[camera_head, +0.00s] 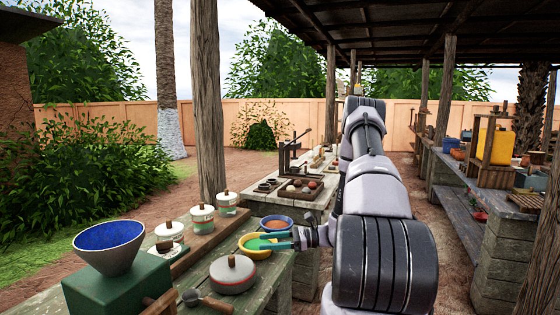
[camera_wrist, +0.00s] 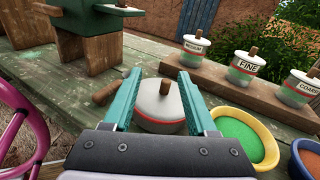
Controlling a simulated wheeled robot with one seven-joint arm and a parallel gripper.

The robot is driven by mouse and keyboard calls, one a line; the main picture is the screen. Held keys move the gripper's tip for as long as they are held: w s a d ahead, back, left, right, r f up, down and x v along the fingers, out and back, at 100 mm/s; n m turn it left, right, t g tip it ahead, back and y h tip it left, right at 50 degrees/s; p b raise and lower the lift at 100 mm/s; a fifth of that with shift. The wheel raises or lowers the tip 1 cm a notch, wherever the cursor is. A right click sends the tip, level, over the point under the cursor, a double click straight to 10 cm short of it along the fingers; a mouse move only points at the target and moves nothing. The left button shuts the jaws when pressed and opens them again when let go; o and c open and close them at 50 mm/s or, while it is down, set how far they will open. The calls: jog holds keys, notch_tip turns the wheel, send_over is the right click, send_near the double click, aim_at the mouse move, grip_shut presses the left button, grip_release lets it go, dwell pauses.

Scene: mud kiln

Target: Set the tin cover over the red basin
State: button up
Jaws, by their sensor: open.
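The tin cover (camera_head: 232,276) is a low grey round lid with a red band and an upright wooden knob. It rests on the near wooden bench. In the wrist view the tin cover (camera_wrist: 160,110) shows between and beyond my fingers, its near side partly hidden by the gripper body. My gripper (camera_wrist: 157,74) is open and empty, with teal fingers. In the head view my gripper (camera_head: 268,241) is right of the cover, apart from it, in front of the yellow basin. I cannot make out a red basin in either view.
A yellow basin (camera_wrist: 248,133) with green contents and a blue basin (camera_head: 277,221) stand beside the cover. Several lidded jars (camera_head: 202,218) line a wooden board behind. A blue-hoppered green mill (camera_head: 112,245) and a ladle (camera_head: 207,301) are at left. A pink tubular object (camera_wrist: 22,120) shows at left.

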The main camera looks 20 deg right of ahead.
jog(key=s+a+r+n+g+h, duration=0.3)
jog(key=s+r+n, duration=0.15)
jog(key=r, duration=0.45)
jog(key=s+a+r+n+g+h, duration=0.35)
jog(key=r+n, duration=0.25)
jog(key=r, duration=0.4)
jog(key=s+d+r+n+t+h, duration=0.2)
jog(key=s+r+n+t+h, duration=0.4)
jog(key=s+r, duration=0.8)
notch_tip(320, 180, up, 2)
jog(key=shift+r+t+h, duration=0.15)
jog(key=shift+t+h, duration=0.7)
jog(key=shift+t, duration=0.1)
